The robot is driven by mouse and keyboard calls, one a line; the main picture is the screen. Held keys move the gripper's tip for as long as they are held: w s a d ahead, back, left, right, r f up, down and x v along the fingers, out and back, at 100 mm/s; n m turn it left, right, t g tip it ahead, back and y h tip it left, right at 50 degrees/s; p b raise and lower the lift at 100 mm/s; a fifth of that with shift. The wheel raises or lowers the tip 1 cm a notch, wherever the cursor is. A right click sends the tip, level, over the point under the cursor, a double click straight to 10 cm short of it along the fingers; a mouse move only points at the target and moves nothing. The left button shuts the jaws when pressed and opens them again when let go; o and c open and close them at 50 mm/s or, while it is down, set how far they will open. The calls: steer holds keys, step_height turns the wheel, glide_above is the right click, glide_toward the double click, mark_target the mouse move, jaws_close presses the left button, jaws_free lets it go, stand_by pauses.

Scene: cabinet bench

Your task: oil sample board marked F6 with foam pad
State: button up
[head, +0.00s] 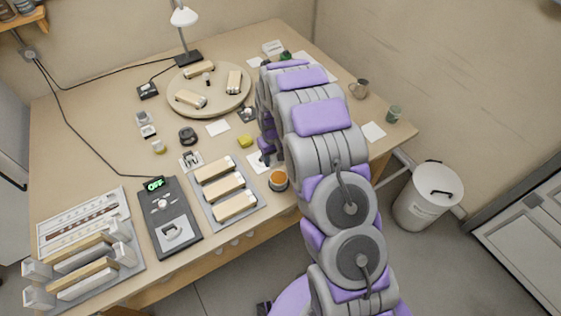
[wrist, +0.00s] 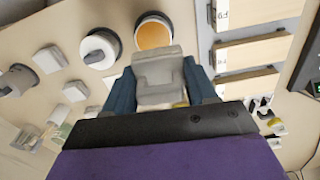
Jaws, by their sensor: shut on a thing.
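My gripper (wrist: 158,85) is shut on a grey-beige block (wrist: 158,70), perhaps the foam pad, gripped between two dark blue fingers. In the head view my arm largely hides the gripper. An open pot of amber liquid (head: 278,179), likely the oil, stands just in front of the gripper; it also shows in the wrist view (wrist: 153,34), just beyond the held block. Three pale wooden boards lie on a grey tray (head: 247,220) to the left: back (head: 217,166), middle (head: 224,187) and front (head: 235,206). Their end labels are too small to read surely.
A dark device reading OFF (head: 169,215) stands left of the tray, and a rack with boards (head: 85,265) is at front left. A round turntable (head: 208,92) with blocks is at the back. A yellow sponge (head: 244,141) lies behind the tray. A white bin (head: 428,195) stands on the floor.

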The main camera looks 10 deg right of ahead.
mark_target(279, 177)
steer(key=f, duration=0.3)
steer(key=shift+w+a+f+n, duration=0.2)
steer(key=shift+w+a+n, duration=0.1)
steer(key=d, duration=0.1)
steer(key=d+f, duration=0.1)
steer(key=d, duration=0.1)
steer(key=shift+d+f, duration=0.3)
steer(key=shift+f, duration=0.3)
steer(key=a+f+b, duration=0.1)
steer(key=a+f, duration=0.2)
steer(key=shift+f, duration=0.5)
steer(key=shift+d+f+b, duration=0.25)
steer(key=shift+d+b, duration=0.05)
steer(key=shift+d+f, duration=0.1)
steer(key=shift+d, duration=0.9)
steer(key=shift+a, duration=1.15)
steer(key=shift+d+f, duration=0.1)
steer(key=shift+d, duration=0.85)
steer(key=shift+a+f, duration=0.25)
steer(key=shift+a, duration=0.55)
steer(key=shift+d, duration=0.65)
steer(key=shift+a, duration=0.1)
